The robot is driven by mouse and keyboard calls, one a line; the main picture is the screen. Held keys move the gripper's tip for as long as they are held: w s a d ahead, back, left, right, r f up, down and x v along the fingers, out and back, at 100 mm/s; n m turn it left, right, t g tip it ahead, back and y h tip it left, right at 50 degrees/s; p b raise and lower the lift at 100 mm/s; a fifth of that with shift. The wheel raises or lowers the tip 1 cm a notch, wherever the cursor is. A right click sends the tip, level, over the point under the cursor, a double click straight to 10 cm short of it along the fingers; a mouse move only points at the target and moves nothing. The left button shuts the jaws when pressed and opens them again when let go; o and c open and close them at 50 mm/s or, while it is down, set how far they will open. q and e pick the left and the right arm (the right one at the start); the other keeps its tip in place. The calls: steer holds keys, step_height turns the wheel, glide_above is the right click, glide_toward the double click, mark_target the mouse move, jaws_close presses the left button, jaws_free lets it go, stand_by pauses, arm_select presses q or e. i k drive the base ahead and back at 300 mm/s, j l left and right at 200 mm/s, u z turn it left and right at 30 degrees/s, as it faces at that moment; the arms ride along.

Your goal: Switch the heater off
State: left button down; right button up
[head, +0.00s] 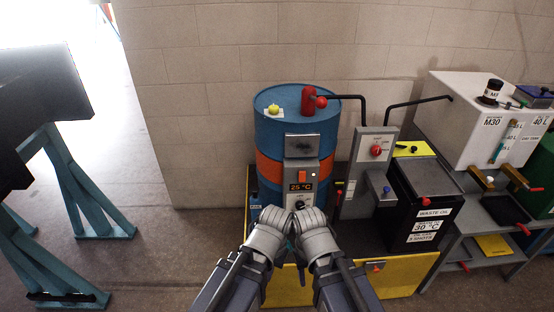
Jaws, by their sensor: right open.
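The heater is an orange band (268,168) around a blue drum (275,130). Its grey control box (313,166) faces me, with an orange-red switch (302,176), a small pale lamp beside it and a lit display (301,188) reading 25 °C. A dark knob (300,205) sits below the display, partly hidden by my grippers. My left gripper (274,217) and right gripper (310,217) are side by side just in front of the box's lower end, below the switch. The right one is open; the left one's jaws cannot be made out. Contact with the knob cannot be told.
A red pump fitting (309,101) and a yellow cap (273,109) are on the drum's top. Right of it stand a grey switch panel (374,160), a black waste-oil bin (420,200) and a white tank (470,120). Yellow containment (395,284) runs below.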

mark_target(302, 174)
steer(key=k+l+z, duration=0.15)
steer(key=l+z, duration=0.25)
steer(key=l, duration=0.15)
steer(key=k+l+z, duration=0.1)
steer(key=l+z, duration=0.25)
steer(key=l, duration=0.2)
